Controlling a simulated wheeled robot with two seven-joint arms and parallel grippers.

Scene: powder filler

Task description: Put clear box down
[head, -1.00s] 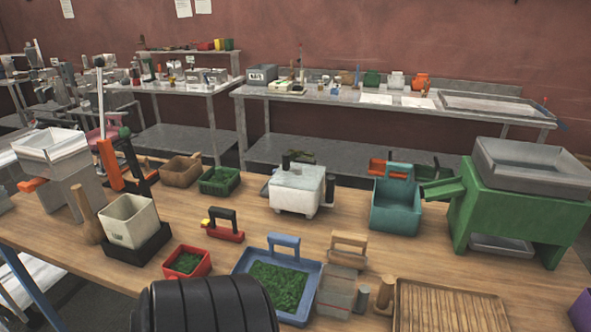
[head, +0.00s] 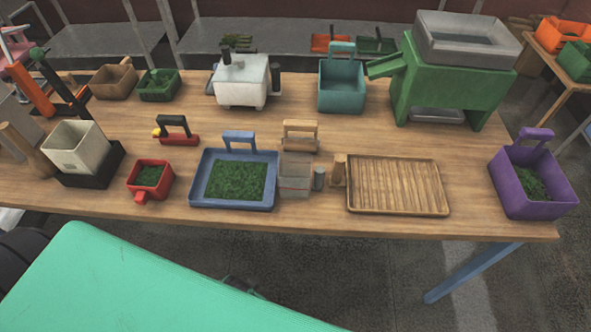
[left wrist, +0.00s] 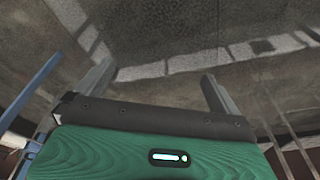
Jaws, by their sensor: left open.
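A clear, greyish see-through box (head: 295,176) stands upright on the wooden table (head: 330,222), between the blue tray (head: 199,178) and the slatted wooden tray (head: 398,186). No gripper touches it. My left gripper (left wrist: 158,75) shows only in the left wrist view. Its two fingers are wide apart with nothing between them, and grey floor lies beyond. In the head view both grippers are out of sight, so the left gripper's exact place relative to the box cannot be told.
A small grey cylinder (head: 319,179) stands right of the box, and a wooden-handled tool (head: 300,136) is behind it. A red box (head: 150,181) and a purple box (head: 533,186) are farther out. The table's middle, left of the teal bin (head: 341,88), has free room.

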